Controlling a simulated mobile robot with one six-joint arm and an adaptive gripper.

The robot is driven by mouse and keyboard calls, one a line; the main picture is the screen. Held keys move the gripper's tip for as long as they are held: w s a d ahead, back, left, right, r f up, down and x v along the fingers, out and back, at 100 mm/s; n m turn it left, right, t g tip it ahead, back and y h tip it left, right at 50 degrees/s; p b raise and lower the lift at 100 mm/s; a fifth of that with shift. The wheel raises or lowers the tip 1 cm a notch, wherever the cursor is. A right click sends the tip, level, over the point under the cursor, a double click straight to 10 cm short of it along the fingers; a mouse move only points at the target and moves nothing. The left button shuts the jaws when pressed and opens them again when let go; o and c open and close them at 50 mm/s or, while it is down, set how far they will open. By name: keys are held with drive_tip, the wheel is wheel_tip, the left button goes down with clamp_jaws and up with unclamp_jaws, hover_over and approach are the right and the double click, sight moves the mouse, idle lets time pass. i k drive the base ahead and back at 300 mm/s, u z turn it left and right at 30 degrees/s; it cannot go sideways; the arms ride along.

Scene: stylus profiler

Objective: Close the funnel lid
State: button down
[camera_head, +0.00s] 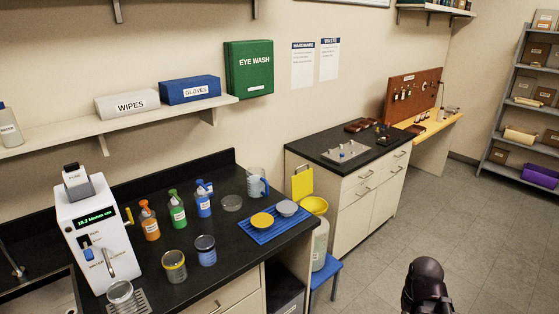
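The yellow funnel (314,205) sits on top of a whitish waste container (320,248), between the black bench and the white cabinet. Its yellow square lid (302,181) stands upright at the funnel's back left edge, so the funnel's mouth is open. The container stands on a blue stool (335,267). The bench's right end hides part of the container's left side. A dark rounded part of my arm shows at the bottom right, on the near side of the funnel and apart from it. My gripper's fingers are not visible.
The black bench (215,265) holds several bottles and jars, a water purifier (97,235) and a blue mat (248,232) with two round items. A white cabinet (372,200) stands behind the funnel. Grey floor (400,225) is clear to the right.

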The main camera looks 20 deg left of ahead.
sight(302, 183)
drive_tip(key=u, duration=0.4)
drive_tip(key=i, duration=0.85)
drive_tip(key=u, duration=0.35)
